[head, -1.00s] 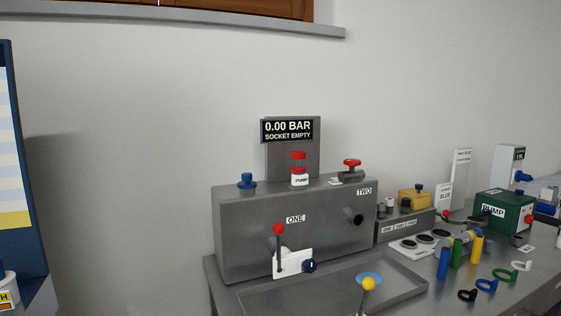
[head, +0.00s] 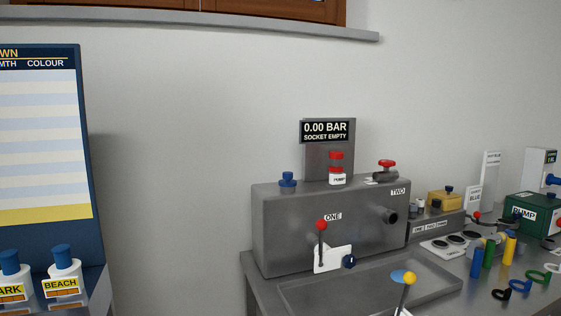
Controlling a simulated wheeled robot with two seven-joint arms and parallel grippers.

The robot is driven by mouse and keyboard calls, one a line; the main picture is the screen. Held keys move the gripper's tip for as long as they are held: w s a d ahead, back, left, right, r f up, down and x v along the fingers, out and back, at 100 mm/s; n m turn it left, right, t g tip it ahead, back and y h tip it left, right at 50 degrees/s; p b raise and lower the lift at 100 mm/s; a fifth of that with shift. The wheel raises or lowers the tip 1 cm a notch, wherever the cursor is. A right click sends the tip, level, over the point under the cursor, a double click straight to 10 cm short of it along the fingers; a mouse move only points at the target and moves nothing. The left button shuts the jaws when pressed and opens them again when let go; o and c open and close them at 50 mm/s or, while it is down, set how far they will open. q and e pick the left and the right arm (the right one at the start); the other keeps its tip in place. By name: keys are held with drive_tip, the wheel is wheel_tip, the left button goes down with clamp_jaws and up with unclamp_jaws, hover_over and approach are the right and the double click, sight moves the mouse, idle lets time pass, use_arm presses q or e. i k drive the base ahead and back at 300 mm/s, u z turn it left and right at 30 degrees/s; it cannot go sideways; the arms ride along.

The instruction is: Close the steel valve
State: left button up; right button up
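A grey steel tank box (head: 290,245) stands on the bench, with outlets labelled ONE and TWO. On its top right sits a valve with a red handle (head: 386,163) on a grey metal body. A lever with a red ball (head: 321,226) stands upright at the front by a white plate (head: 333,259). Another lever with a yellow ball (head: 409,278) leans at the tray's front. I cannot tell which of these is the steel valve. Neither of my grippers shows.
A display (head: 327,131) reads 0.00 BAR, SOCKET EMPTY. A shallow tray (head: 350,287) lies before the tank. A green pump box (head: 530,212) and several coloured cylinders stand right. Blue-capped bottles (head: 63,277) stand left under a blue chart (head: 45,225).

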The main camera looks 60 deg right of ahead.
sight(385, 162)
drive_tip(key=u, duration=1)
drive_tip(key=k, duration=3)
drive_tip(key=z, duration=1.1)
